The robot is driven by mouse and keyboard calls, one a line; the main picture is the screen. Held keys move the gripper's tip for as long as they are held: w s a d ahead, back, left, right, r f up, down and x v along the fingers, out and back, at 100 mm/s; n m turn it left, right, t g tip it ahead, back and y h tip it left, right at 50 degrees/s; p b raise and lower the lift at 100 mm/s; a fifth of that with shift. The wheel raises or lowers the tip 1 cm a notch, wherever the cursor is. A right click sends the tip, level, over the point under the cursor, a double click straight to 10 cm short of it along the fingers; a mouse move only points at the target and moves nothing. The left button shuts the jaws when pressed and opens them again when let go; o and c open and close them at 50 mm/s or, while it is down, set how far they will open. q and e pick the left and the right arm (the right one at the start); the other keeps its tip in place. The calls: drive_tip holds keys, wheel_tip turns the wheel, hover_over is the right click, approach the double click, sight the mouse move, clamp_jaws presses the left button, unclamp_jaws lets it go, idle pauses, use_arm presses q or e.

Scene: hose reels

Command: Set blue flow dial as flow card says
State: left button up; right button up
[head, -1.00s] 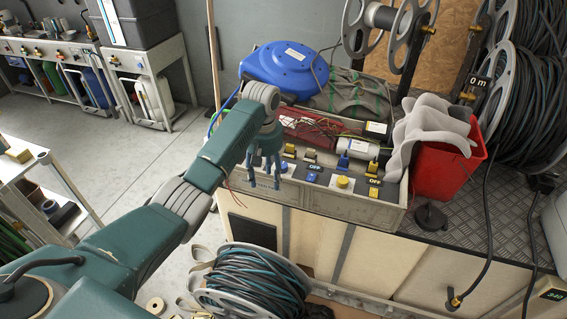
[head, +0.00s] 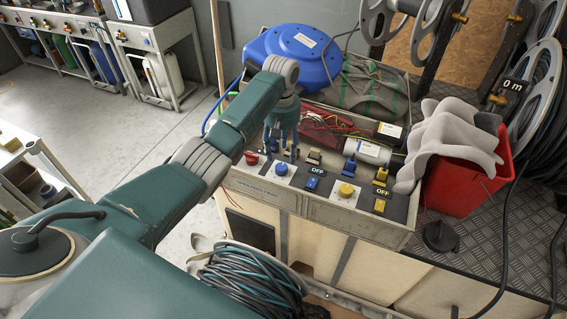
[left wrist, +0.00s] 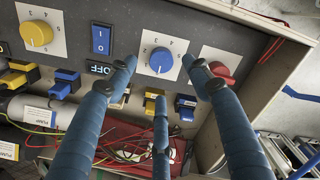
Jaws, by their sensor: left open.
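The blue flow dial (head: 281,169) sits on a white plate on the panel of the grey box. In the left wrist view the blue dial (left wrist: 161,60) has numbers around it; its exact pointer setting is too small to tell. My left gripper (head: 281,152) is open and empty over the panel, close to the blue dial. In the left wrist view its fingers (left wrist: 160,76) are spread around the dial's place in the picture; contact cannot be told. I cannot pick out a readable flow card. My right gripper is not in view.
A yellow dial (head: 346,190) and a red dial (head: 251,158) flank the blue one. Rocker switches (head: 314,182), wires and a white cylinder (head: 367,151) lie close by. A red bin (head: 462,180) with grey cloth stands right. A blue hose reel (head: 295,55) lies behind.

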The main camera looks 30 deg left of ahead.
sight(282, 168)
use_arm(q)
wheel_tip(282, 168, down, 5)
drive_tip(key=shift+s+f, duration=0.1)
wheel_tip(282, 168, down, 2)
drive_tip(key=shift+f, duration=0.3)
drive_tip(key=c, duration=1.1)
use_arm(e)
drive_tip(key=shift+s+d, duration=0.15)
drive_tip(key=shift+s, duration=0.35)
